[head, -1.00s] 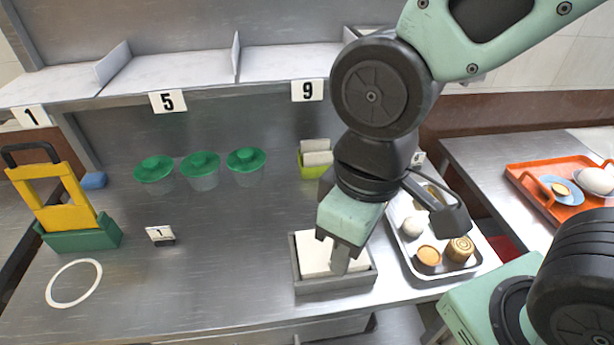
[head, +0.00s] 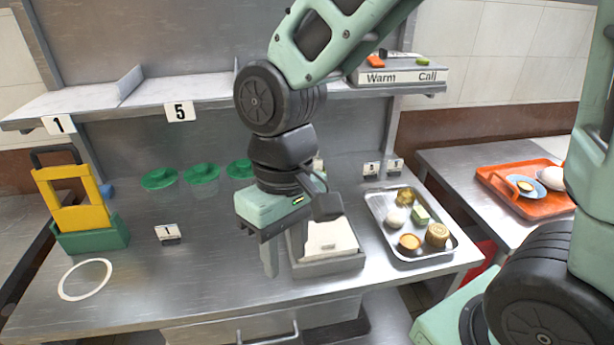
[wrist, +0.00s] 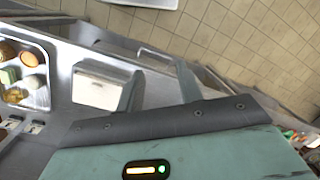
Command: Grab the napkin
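White napkins (head: 330,238) lie in a grey open-topped holder (head: 330,266) near the front of the steel counter. My gripper (head: 283,262) points down at the left side of this holder. Its fingers are apart, and I see nothing between them. In the wrist view my gripper (wrist: 158,92) also shows its two fingers spread. There the holder (wrist: 97,92) with the pale napkins is to the left of the fingers. In the head view, part of the holder's left side is hidden behind a finger.
A metal tray (head: 447,250) with food items stands right of the holder. A yellow-and-green carrier (head: 85,215) and a white ring (head: 85,279) are at left.

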